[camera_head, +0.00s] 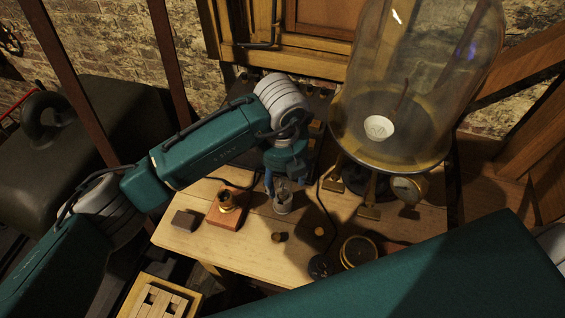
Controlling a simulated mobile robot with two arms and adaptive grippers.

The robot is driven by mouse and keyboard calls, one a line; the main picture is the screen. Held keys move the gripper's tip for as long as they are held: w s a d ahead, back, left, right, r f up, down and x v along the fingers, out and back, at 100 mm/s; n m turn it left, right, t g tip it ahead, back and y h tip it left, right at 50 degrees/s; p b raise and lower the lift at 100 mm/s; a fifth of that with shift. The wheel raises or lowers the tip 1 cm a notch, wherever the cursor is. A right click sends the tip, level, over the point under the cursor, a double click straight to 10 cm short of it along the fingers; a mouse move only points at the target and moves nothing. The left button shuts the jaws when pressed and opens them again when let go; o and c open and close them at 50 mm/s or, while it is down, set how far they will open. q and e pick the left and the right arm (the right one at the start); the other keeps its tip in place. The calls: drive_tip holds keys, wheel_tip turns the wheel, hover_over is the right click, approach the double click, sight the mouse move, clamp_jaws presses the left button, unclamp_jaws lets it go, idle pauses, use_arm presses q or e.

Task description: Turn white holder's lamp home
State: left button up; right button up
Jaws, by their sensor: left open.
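My left gripper (279,187) points down over the wooden bench, with its fingers open around the top of a small pale grey-white holder (282,207). Whether the fingers touch anything there cannot be told. A small clear lamp seems to stand in this holder, but it is too small and too covered by the gripper to make out its seating. A second holder, a brass socket (227,201) on a reddish wooden block (224,215), stands to the left. My right gripper is out of view; a teal link of mine fills the lower right.
A large glass bell jar (420,70) on brass legs stands at the back right of the bench (185,248). A dark block (184,221), a small brass cup (279,237), a round brass-rimmed dial (358,251) and a dark cable lie around the holders.

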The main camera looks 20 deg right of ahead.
use_arm(q)
drive_tip(key=shift+f, duration=0.7)
drive_tip(key=c, duration=1.4)
drive_tip(key=shift+a+m+h+b, duration=0.1)
drive_tip(key=shift+m+h+b, duration=0.3)
drive_tip(key=shift+m+b, duration=2.05)
drive_tip(key=shift+s+m, duration=0.1)
drive_tip(key=shift+m, duration=0.65)
